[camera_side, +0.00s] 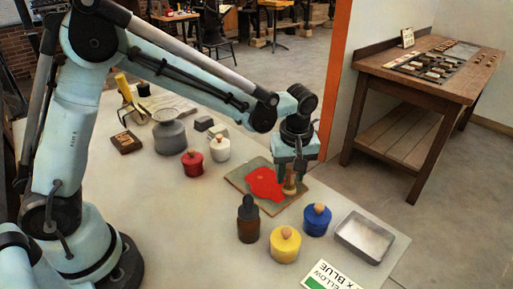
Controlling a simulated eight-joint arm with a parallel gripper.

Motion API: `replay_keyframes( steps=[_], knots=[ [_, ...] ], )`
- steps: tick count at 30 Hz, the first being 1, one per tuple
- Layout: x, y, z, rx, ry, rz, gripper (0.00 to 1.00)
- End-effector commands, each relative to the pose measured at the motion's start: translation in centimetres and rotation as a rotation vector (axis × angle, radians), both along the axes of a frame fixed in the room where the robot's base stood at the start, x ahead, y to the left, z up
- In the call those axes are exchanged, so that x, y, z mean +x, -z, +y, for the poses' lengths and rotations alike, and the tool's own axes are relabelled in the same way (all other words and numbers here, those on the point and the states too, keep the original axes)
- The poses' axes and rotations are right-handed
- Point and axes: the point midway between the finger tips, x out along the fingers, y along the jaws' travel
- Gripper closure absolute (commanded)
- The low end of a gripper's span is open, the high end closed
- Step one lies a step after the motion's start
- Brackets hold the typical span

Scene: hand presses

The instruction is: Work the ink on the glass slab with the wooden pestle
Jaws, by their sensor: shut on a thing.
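My gripper (290,168) points down and is shut on the wooden pestle (290,186), near the right part of the slab. The pestle looks upright, and its foot is at the right edge of a patch of red ink (264,184). I cannot tell whether the foot presses on the slab. The slab (238,181) lies flat on the table, with the ink spread over its middle. The fingers hide the upper part of the pestle.
In front of the slab stand a dark dropper bottle (248,220), a yellow jar (285,245) and a blue jar (316,219). A metal tray (366,237) is at right. A red jar (193,163) and a white jar (220,148) stand behind left. The left front tabletop is clear.

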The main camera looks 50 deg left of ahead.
Motion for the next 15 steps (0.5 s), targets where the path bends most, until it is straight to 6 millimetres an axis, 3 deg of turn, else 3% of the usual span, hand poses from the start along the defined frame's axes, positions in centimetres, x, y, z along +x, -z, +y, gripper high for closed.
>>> replay_keyframes(
  steps=[2, 15],
  knots=[
    [0.8, 0.1, 0.0, 0.0, -0.001, 0.0, 1.0],
    [0.6, -0.1, 4.2, 0.0, -0.002, 0.001, 1.0]
  ],
)
